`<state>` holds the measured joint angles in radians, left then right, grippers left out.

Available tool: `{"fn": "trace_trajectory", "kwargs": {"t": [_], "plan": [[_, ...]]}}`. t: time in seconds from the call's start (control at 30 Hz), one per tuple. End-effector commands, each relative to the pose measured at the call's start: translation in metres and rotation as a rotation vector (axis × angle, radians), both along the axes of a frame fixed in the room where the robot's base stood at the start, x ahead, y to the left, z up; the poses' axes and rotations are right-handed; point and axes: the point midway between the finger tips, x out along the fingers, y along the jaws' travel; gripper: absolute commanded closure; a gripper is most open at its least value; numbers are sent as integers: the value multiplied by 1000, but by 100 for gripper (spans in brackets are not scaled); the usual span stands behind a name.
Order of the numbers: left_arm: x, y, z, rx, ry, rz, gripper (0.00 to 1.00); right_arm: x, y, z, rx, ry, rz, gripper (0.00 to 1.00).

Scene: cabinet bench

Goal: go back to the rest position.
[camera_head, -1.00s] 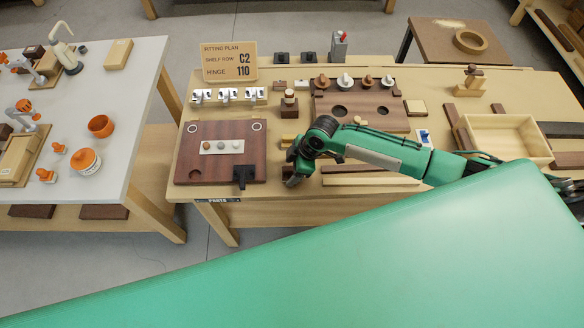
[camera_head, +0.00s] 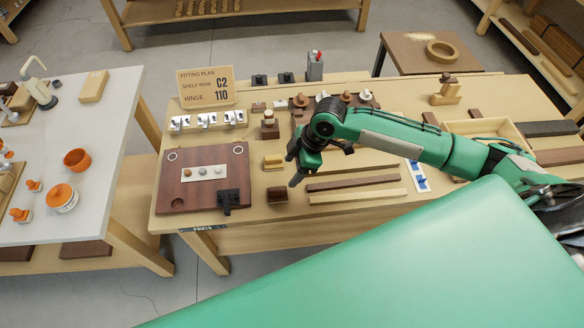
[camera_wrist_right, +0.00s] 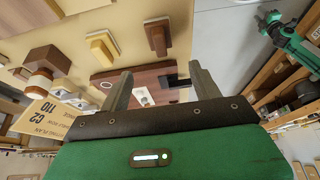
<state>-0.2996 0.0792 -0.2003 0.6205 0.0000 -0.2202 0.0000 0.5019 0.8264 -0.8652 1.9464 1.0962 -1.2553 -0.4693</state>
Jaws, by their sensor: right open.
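My right gripper (camera_head: 294,171) is above the bench, just right of the dark red-brown board. In the right wrist view its two fingers (camera_wrist_right: 158,88) stand apart with nothing held between them. The board (camera_head: 225,165) lies flat on the bench and carries a pale strip with several round buttons. A black bracket (camera_head: 229,199) sits at its front right corner. My left gripper is not in either view.
The fitting plan sign (camera_head: 206,87) stands at the back left of the bench. Several hinges (camera_head: 207,120) lie before it. A pale box (camera_head: 484,129) stands at the right. Long wooden strips (camera_head: 355,183) lie near the front edge. A white table (camera_head: 108,125) stands at the left.

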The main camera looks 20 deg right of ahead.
Motion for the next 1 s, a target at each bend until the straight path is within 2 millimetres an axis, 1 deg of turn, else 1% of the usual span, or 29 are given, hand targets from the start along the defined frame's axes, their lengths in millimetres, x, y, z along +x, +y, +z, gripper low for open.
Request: {"fn": "trace_trajectory", "kwargs": {"t": [0.3, 0.37, 0.43, 0.57, 0.63, 0.73, 0.87, 1.0], "plan": [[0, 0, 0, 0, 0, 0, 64, 0, 1, 0, 1, 0, 0, 36], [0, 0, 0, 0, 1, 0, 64, -2, 3, -2, 3, 0, -1, 36], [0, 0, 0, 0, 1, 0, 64, -8, 10, -4, 9, -1, -2, 36], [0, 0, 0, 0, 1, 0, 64, -28, 34, -10, 32, -9, -23, 36], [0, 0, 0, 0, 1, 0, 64, -41, 49, -12, 48, -17, -52, 36], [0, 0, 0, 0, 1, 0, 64, -58, 63, -14, 69, -28, -118, 36], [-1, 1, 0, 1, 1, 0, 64, -79, 73, -14, 88, -35, -233, 36], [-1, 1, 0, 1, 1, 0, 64, -101, 69, -13, 94, -33, -393, 36]]}}
